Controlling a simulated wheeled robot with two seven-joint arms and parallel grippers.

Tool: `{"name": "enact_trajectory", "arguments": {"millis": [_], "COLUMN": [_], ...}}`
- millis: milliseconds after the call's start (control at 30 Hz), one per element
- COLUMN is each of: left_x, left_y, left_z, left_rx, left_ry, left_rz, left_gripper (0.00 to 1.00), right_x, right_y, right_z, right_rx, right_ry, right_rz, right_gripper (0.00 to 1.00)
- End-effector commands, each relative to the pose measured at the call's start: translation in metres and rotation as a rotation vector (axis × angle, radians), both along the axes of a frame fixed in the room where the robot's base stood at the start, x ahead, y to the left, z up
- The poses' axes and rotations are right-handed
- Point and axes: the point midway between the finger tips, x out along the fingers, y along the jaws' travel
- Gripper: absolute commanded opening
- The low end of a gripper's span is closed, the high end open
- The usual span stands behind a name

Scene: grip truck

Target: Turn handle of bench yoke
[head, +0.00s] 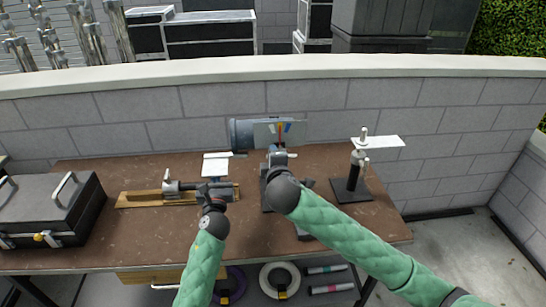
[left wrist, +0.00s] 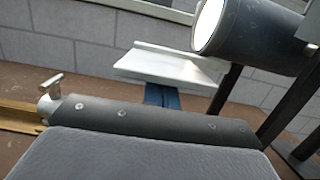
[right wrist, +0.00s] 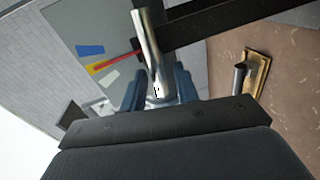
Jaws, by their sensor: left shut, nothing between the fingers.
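The bench yoke carries a dark grey cylindrical lamp (head: 243,135) at the back of the table; the lamp also shows in the left wrist view (left wrist: 245,32). A silver rod-like handle (right wrist: 148,45) shows in the right wrist view. My right gripper (right wrist: 160,88) has its blue fingers on both sides of the handle's lower part and looks shut on it. My left gripper (left wrist: 160,96) is shut and empty, in front of a white panel (left wrist: 165,62).
A wooden board with a metal clamp (head: 150,198) lies left of my left gripper. A black stand with a white plate (head: 352,187) stands on the right. A black case (head: 50,208) sits at the left end. A block wall (head: 150,130) rises behind the table (head: 120,240).

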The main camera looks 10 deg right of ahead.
Motion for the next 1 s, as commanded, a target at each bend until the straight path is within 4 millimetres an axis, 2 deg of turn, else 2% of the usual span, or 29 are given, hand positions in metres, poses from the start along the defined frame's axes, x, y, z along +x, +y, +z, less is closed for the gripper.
{"name": "enact_trajectory", "arguments": {"millis": [500, 700, 1000], "left_x": [0.0, 0.0, 0.0], "left_y": [0.0, 0.0, 0.0], "left_z": [0.001, 0.001, 0.0], "left_rx": [0.0, 0.0, 0.0], "left_ry": [-0.001, -0.001, -0.001], "left_rz": [0.0, 0.0, 0.0], "left_gripper": [0.0, 0.0, 0.0], "right_x": [-0.088, -0.106, -0.109], "right_y": [-0.002, -0.003, -0.003], "right_z": [0.016, 0.02, 0.021], "right_rx": [0.0, 0.001, 0.0], "right_ry": [0.001, 0.002, 0.002], "right_rz": [0.001, 0.0, 0.0], "right_gripper": [0.31, 0.31, 0.31]}}
